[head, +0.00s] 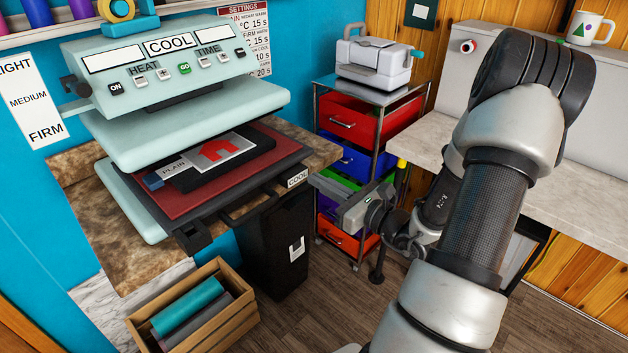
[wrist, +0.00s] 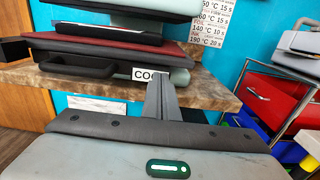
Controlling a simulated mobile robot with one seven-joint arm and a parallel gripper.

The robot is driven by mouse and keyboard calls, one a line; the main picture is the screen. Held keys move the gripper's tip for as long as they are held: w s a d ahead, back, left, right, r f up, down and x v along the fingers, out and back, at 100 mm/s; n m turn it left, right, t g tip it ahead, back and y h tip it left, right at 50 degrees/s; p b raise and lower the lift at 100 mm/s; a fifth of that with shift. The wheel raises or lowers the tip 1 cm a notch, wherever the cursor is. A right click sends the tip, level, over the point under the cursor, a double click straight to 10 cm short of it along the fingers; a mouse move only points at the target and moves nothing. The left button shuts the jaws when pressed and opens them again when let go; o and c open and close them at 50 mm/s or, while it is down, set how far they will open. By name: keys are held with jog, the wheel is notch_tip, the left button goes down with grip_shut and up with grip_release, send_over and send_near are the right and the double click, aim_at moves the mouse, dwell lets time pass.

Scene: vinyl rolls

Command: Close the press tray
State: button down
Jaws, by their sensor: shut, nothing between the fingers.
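The press (head: 170,75) is a pale green machine with COOL on its display, at the left in the head view. Its press tray (head: 210,195) is dark red with a black rim and is slid out toward the front. A black item with a red house shape (head: 222,150) and a PLAIN label lies on it. The tray's black handle (head: 248,206) is on its front edge; the handle also shows in the wrist view (wrist: 78,68). My gripper (head: 318,184) is shut and empty, to the right of the tray front and apart from the handle in the head view.
A black bin (head: 285,245) stands below the tray front. A wooden crate with rolls (head: 243,318) is on the floor at front left. A cart with coloured drawers (head: 350,122) stands behind my gripper. A pale counter (head: 560,180) is at the right.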

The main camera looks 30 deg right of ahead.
aim_at(294, 167)
jog(key=shift+x, duration=1.15)
jog(key=x, duration=0.8)
jog(key=shift+w+a+f, duration=0.1)
jog(key=shift+w, duration=0.25)
jog(key=shift+s, duration=0.1)
